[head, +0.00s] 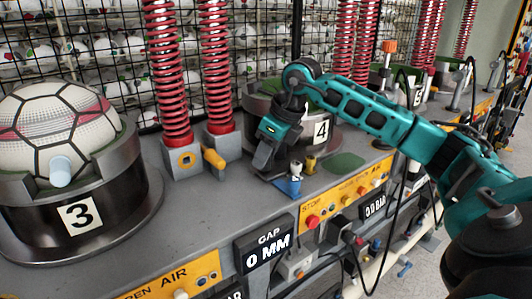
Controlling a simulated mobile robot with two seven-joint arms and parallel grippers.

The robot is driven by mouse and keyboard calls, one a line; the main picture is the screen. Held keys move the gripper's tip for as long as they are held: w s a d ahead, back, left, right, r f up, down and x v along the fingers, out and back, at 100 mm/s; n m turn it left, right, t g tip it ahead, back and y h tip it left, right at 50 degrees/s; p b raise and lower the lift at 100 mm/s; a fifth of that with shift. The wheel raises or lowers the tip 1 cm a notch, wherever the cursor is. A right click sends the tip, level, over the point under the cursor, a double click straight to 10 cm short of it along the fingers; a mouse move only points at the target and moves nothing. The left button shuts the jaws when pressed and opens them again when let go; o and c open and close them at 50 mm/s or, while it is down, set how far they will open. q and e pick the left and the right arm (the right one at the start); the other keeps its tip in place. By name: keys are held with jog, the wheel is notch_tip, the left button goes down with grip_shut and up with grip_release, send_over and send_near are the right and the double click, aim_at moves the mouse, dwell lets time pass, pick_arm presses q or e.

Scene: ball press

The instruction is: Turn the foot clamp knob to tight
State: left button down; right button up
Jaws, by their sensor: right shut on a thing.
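My right gripper (277,176) reaches in from the right and points down at the front left foot of press 4 (333,140). It is shut on what looks like the foot clamp knob (291,186), a small blue piece low at its fingertips. The fingers hide part of it, and its turn position cannot be read. A small yellow knob (310,163) stands just right of it, apart from the fingers. My left gripper is not in view.
Press 3 (82,216) holds a white and red ball (55,120) at the left. Red springs (168,80) rise from grey blocks, one with a yellow handle (213,158). A button panel (345,195) and a "GAP 0 MM" display (268,250) line the bench front. Black hoses hang at the right.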

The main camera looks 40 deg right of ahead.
jog(key=c, duration=0.4)
jog(key=shift+o, duration=0.2)
